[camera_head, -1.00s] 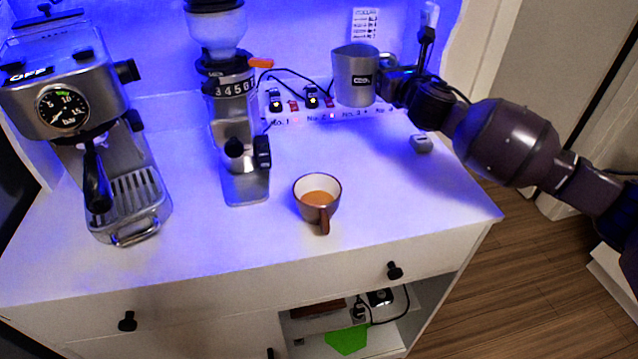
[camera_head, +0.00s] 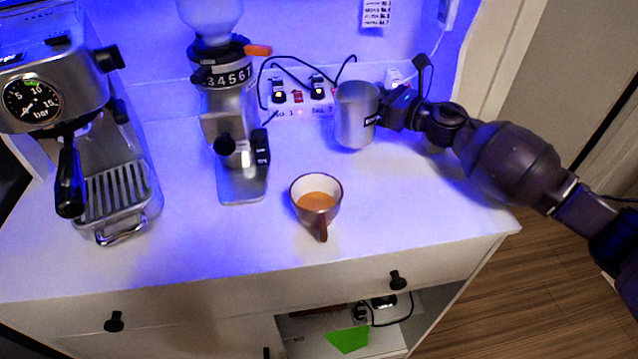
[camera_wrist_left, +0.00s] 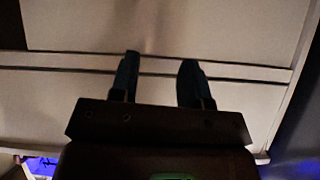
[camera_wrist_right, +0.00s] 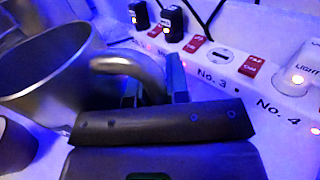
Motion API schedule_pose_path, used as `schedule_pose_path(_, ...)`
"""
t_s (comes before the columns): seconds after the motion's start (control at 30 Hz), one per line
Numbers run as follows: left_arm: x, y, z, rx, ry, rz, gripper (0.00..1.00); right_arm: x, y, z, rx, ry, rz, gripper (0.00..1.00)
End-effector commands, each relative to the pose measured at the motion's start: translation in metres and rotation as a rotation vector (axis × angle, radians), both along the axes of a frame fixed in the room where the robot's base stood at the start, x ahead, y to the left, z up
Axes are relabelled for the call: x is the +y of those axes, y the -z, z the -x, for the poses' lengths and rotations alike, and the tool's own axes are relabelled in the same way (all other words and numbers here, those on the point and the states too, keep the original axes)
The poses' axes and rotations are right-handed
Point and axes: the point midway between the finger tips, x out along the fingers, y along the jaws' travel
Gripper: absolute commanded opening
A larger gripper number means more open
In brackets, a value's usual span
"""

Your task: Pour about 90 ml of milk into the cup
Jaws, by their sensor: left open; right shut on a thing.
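The cup (camera_head: 317,204) stands on the white counter with brown liquid in it and its handle toward the front edge. My right gripper (camera_head: 388,108) is shut on the handle of a metal milk pitcher (camera_head: 356,118), behind and to the right of the cup. The pitcher is roughly upright and apart from the cup; its contents are hidden. In the right wrist view the pitcher (camera_wrist_right: 50,80) and its handle fill the left side, with the gripper (camera_wrist_right: 155,88) at the handle. My left gripper (camera_wrist_left: 160,78) is open and empty, facing pale panels; it is outside the head view.
An espresso machine (camera_head: 95,130) stands at the left and a grinder (camera_head: 232,130) left of the cup. A power strip (camera_head: 305,105) with plugs and cables lies along the back wall. The counter (camera_head: 420,210) right of the cup is clear up to its edge.

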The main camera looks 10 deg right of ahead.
Motion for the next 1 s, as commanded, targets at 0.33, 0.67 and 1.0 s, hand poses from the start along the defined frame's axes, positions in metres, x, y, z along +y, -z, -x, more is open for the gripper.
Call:
schedule_pose_path(0.33, 0.0, -0.002, 0.001, 0.003, -0.002, 0.0, 0.43, 0.018, 0.01, 0.023, 0.0, -0.192, -0.003, 0.0)
schedule_pose_path(0.67, 0.001, -0.001, 0.004, 0.01, -0.002, 0.0, 0.43, 0.025, 0.012, 0.035, -0.001, -0.284, -0.002, 0.0)
schedule_pose_path(1.0, 0.001, -0.001, 0.003, 0.009, -0.001, -0.002, 0.43, 0.025, 0.012, 0.036, -0.001, -0.289, -0.002, 0.0)
